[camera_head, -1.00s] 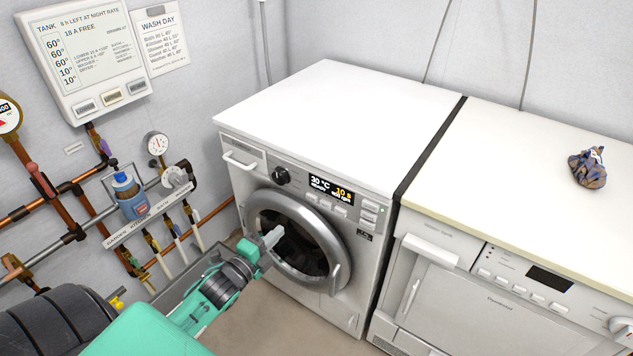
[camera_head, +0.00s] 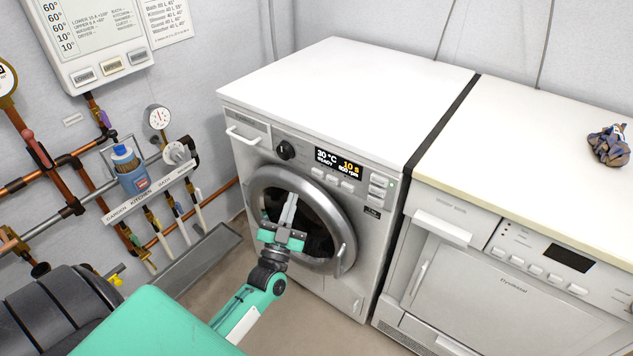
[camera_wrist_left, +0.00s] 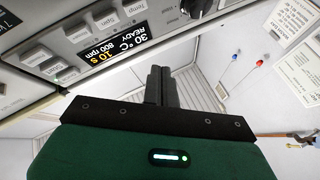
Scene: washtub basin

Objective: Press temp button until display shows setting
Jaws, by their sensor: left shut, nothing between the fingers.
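The washing machine (camera_head: 240,165) stands in the middle of the head view. Its display (camera_head: 338,163) reads 30 °C, READY, 10 s and 800 rpm; it also shows upside down in the left wrist view (camera_wrist_left: 98,45). Below the display is a row of buttons (camera_head: 333,180). In the left wrist view the buttons are labelled, and the Temp button (camera_wrist_left: 132,8) is at the top edge beside the Spin button (camera_wrist_left: 104,21). My left gripper (camera_head: 290,203) is shut and empty, in front of the round door and below the buttons. My right gripper is not in view.
A second appliance (camera_head: 470,255) stands to the right under a worktop with a crumpled cloth (camera_head: 609,146). A dial (camera_head: 285,150) sits left of the display.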

